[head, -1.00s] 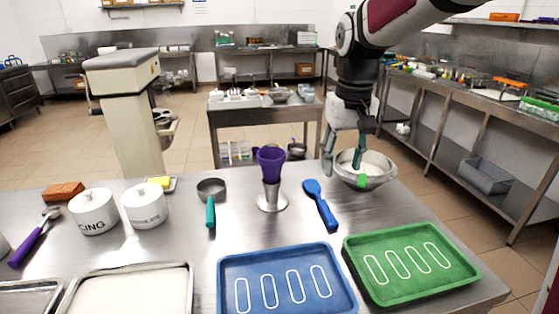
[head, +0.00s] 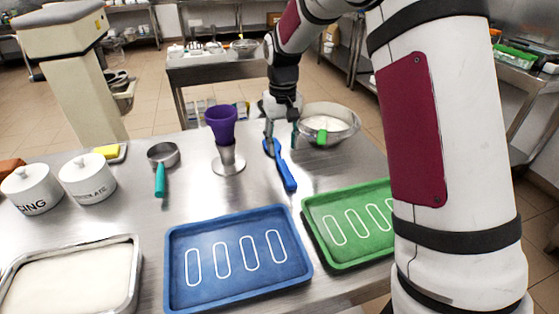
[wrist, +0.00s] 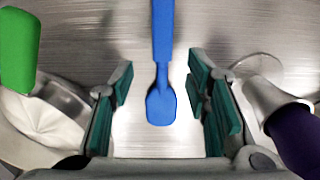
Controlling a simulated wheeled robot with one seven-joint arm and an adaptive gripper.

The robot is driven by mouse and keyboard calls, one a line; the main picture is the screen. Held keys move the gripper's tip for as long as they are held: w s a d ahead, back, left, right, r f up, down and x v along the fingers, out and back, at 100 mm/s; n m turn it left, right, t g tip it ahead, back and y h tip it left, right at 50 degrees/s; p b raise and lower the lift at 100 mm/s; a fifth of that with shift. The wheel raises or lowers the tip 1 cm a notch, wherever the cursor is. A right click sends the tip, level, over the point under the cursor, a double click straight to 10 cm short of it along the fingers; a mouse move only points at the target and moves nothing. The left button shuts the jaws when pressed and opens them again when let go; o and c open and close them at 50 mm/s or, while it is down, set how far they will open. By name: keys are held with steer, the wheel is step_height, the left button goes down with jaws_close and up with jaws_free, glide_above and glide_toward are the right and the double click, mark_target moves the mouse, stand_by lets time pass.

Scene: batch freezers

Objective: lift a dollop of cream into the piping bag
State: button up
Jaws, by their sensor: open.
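A blue spatula (head: 287,175) lies on the steel table, its broad end away from me. In the wrist view the spatula (wrist: 161,100) shows between the fingers. My gripper (head: 282,132) is open and empty above its broad end; the fingers are not closed on it. The cream (head: 325,123) is in a metal bowl (head: 349,131) just right of my gripper. A green handle (head: 322,137) stands at the bowl's near side. The purple piping bag (head: 221,124) stands open in a metal stand (head: 228,163), left of my gripper.
A blue tray (head: 180,290) and a green tray (head: 315,215) lie in front. A measuring cup with a teal handle (head: 160,180), two white canisters (head: 88,180) and a cream-filled pan (head: 130,290) are to the left. My arm hides part of the green tray.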

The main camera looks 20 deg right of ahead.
mark_target(282, 162)
steer(key=shift+s+a+f, duration=0.1)
steer(key=shift+s+f, duration=0.05)
steer(key=shift+f, duration=1.25)
steer(key=shift+s+a+f, duration=0.1)
steer(key=shift+s+f, duration=0.05)
steer(key=shift+f, duration=1.25)
jaws_close()
